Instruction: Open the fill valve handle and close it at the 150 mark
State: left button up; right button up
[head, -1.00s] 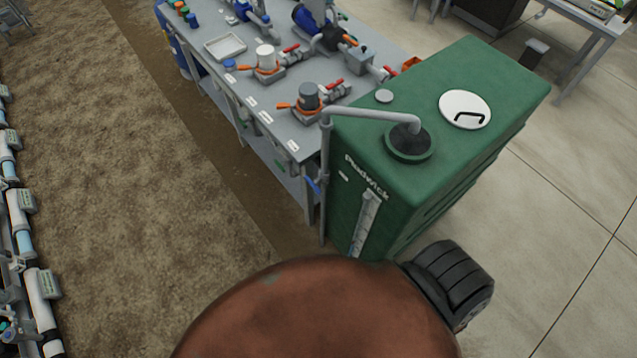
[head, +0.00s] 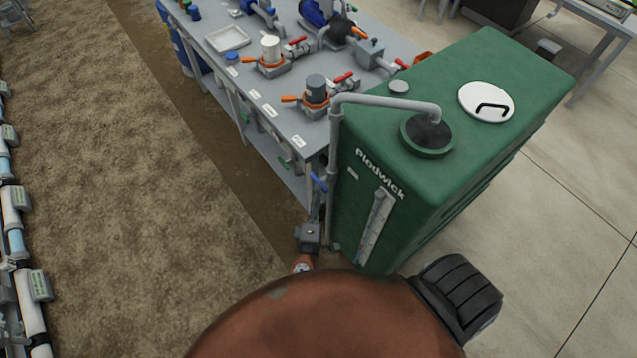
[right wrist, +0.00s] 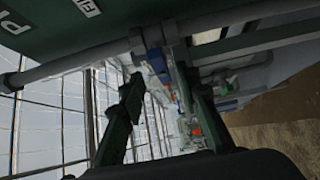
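The green tank (head: 480,175) stands at the right of the head view. A grey fill pipe (head: 385,102) runs into its top and down its near left side. The blue fill valve handle (head: 318,182) sits low on that pipe and also shows in the right wrist view (right wrist: 155,61). The level gauge (head: 376,226) is on the tank's front; its marks are too small to read. My right gripper (head: 315,205) is just below the handle. In the right wrist view its fingers (right wrist: 162,75) are apart, with the handle beyond and between them. My left gripper is not in view.
A grey bench (head: 240,75) with pumps, red-handled valves and a white tray (head: 227,39) stands left of the tank. White pipes (head: 25,240) line the left edge. Brown ground (head: 120,180) lies open between them.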

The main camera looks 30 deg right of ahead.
aim_at(319, 182)
jog(key=x, duration=0.5)
jog(key=shift+w, duration=0.1)
jog(key=shift+c, duration=0.5)
grip_shut()
